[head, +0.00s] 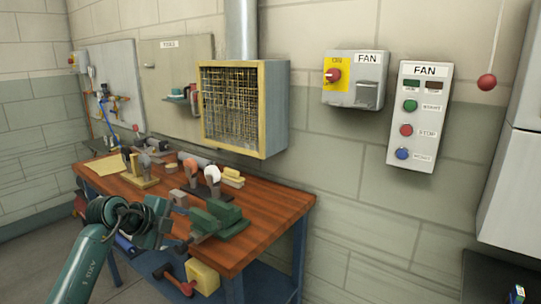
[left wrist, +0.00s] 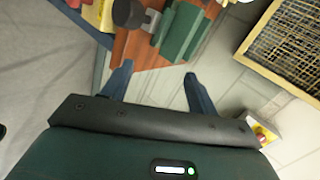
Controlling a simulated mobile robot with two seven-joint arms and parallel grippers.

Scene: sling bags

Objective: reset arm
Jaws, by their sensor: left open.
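My left gripper (left wrist: 156,80) shows in the left wrist view with its two dark blue fingers spread apart. Nothing is between the fingers. The wooden bench top (left wrist: 133,45) and a green block-like tool (left wrist: 181,32) lie beyond the fingertips. In the head view my green left arm comes in from the lower left and ends at the bench's front edge. The fingers are hard to make out there against the tools. My right gripper is not in view.
The workbench (head: 262,226) holds several tools, with a green vise-like tool (head: 215,219) near its front. A yellow-framed mesh fan box (head: 243,108) hangs above it. A switch box (head: 354,79) and a button panel (head: 419,117) are on the wall. Floor is clear at left.

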